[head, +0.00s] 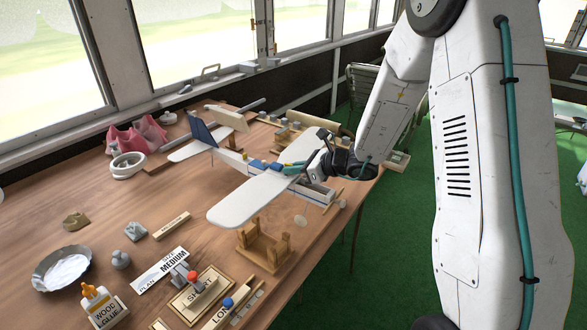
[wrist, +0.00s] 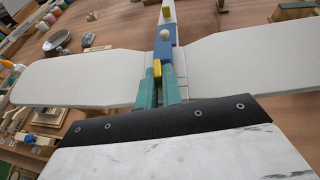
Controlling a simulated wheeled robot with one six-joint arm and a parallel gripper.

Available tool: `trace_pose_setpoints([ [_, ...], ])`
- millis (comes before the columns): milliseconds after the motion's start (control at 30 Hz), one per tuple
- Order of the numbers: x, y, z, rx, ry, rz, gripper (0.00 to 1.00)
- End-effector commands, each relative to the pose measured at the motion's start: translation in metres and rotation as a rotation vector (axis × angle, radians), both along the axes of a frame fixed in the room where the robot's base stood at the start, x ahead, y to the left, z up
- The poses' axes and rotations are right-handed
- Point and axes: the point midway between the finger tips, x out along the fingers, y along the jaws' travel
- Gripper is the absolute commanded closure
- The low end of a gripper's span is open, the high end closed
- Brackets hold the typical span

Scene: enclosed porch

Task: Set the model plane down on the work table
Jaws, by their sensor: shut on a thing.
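The model plane (head: 265,194) has pale grey-white wings, a slim body with blue parts and a dark blue tail fin. It is over the right part of the wooden work table (head: 95,200), nose towards my arm. My gripper (head: 296,169) is shut on the plane's body near the wings. In the wrist view the teal fingers (wrist: 159,88) close on the body between the two wings, by a blue block and a yellow piece. A wooden cradle (head: 264,247) stands under the near wing. I cannot tell whether the plane touches anything below it.
Signs, a glue bottle (head: 100,303), a metal dish (head: 63,268) and small grey weights (head: 121,259) crowd the table's near side. A pink object (head: 137,137) and a white ring (head: 127,165) lie at the back left. The left middle is mostly bare. Windows line the back.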

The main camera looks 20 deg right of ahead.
Motion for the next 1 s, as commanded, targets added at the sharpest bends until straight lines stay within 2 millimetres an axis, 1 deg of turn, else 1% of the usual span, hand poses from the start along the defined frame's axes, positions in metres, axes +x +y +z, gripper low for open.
trace_pose_setpoints([
  [1000,0.0,0.0,-0.013,0.001,-0.001,0.0,1.0],
])
